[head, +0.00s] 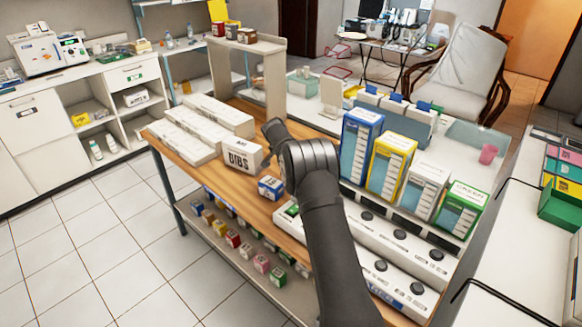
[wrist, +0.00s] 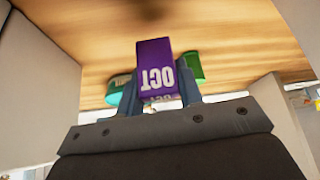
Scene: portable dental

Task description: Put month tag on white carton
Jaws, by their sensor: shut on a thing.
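The month tag (wrist: 155,65) is a small purple block with white "OCT" lettering, upside down in the wrist view. My gripper (wrist: 158,92) is shut on it, with a grey finger at each side. In the head view my dark arm reaches over the bench and its wrist is close to a white carton (head: 242,155) marked "BIBS". The fingertips and the tag are hidden there. Another white carton (head: 427,186) stands in the row of blue, yellow and green cartons at right. I cannot tell which white carton is meant.
Long white boxes (head: 208,116) lie on the wooden bench (head: 172,136) at left. A small blue box (head: 270,187) sits by my arm. White units with black knobs (head: 399,235) lie at right. Pale walls flank the gripper in the wrist view, with green and teal items (wrist: 118,88) beyond.

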